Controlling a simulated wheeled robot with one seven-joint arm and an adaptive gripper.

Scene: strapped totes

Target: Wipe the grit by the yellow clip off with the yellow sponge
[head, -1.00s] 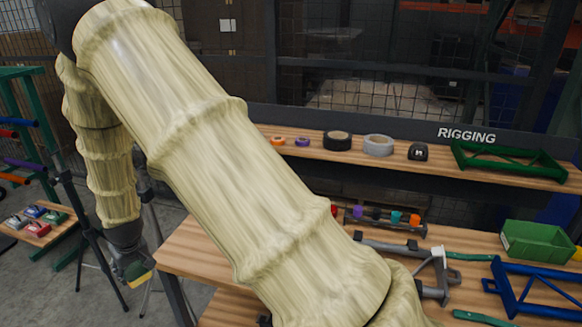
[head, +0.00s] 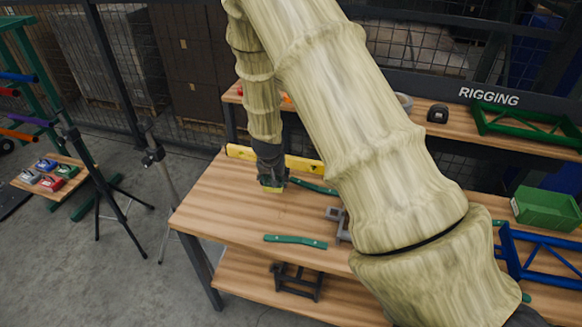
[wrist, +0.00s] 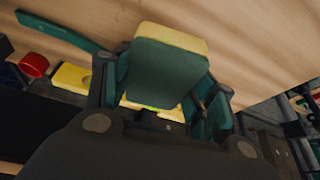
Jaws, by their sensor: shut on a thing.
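My gripper (head: 271,183) hangs above the left part of the wooden bench (head: 225,205), near its back edge. It is shut on the yellow sponge (head: 272,189), whose yellow underside shows just below the fingers. In the wrist view, the sponge (wrist: 168,70) sits between the fingers of my gripper (wrist: 160,85), green face towards the camera and yellow layer on the far side. I cannot tell whether the sponge touches the bench. I cannot make out the grit or a yellow clip for certain; my arm hides much of the bench.
A yellow bar (head: 241,152) runs along the bench's back edge behind my gripper. Green strips lie in front (head: 295,241) and to the right (head: 314,186). A grey bracket (head: 337,222) is partly behind my arm. A green bin (head: 545,207) and blue frame (head: 540,262) stand right.

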